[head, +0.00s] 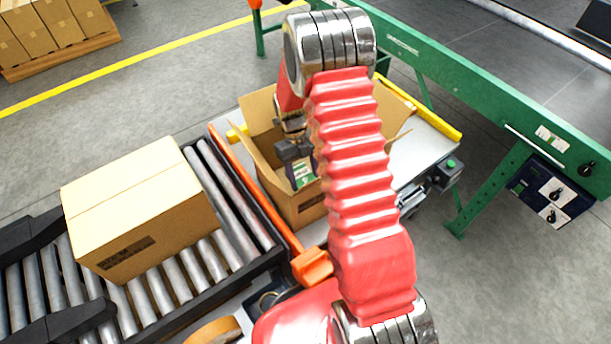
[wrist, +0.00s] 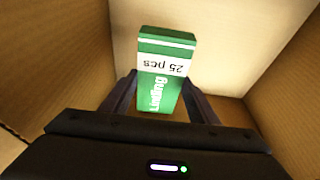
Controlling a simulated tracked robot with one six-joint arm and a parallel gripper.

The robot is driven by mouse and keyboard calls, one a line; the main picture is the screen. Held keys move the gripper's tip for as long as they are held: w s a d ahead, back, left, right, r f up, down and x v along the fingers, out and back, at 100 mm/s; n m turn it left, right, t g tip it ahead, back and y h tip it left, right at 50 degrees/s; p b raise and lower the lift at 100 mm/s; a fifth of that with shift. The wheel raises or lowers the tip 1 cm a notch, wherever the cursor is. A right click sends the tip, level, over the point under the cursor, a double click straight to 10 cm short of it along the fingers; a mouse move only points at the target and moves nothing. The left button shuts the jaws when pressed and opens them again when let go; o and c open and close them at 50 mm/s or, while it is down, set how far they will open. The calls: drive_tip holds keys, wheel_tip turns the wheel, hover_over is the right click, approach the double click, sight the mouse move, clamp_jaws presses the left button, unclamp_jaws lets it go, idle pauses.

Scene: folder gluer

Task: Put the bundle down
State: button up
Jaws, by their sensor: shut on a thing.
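The bundle (wrist: 167,62) is a green and white block with "25 pcs" printed on it. My gripper (wrist: 160,88) is shut on it, with one finger on each side. In the head view the bundle (head: 301,173) shows below my gripper (head: 297,158), inside an open cardboard box (head: 302,208). The wrist view shows the box's brown walls around the bundle and a pale surface beyond it. I cannot tell whether the bundle touches the box floor. My red arm hides part of the box in the head view.
The open box stands on a table (head: 429,139) with yellow edge strips. A closed carton (head: 138,205) sits on a roller conveyor (head: 225,245) to the left. A green machine frame (head: 480,88) runs along the right. A tape roll (head: 215,332) lies at the bottom.

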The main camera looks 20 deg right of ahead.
drive_tip(key=shift+f, duration=0.6)
drive_tip(key=o, duration=1.1)
drive_tip(key=shift+o, duration=0.2)
drive_tip(key=shift+r, duration=0.1)
drive_tip(key=shift+r, duration=0.5)
drive_tip(key=v, duration=1.2)
drive_tip(key=shift+r, duration=0.1)
